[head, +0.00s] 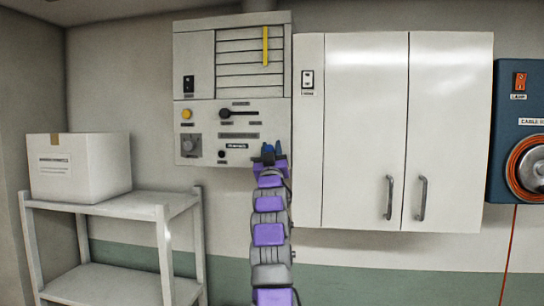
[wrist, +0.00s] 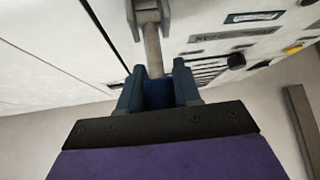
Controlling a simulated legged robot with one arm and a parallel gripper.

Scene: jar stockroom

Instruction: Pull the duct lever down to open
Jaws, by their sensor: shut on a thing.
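The duct lever (wrist: 152,45) shows in the wrist view as a grey metal bar running from a grey bracket on the panel to my gripper (wrist: 158,85). The blue fingers are shut on the end of the bar. In the head view my gripper (head: 268,150) is at the lower right of the wall panel (head: 205,110) and hides the lever. A louvred vent (head: 240,60) with a yellow vertical strip (head: 265,45) is in the upper part of the panel. The lever's exact angle is hard to tell.
A white cabinet (head: 365,130) stands close on the right. A shelf (head: 120,205) with a white box (head: 80,168) is at the left.

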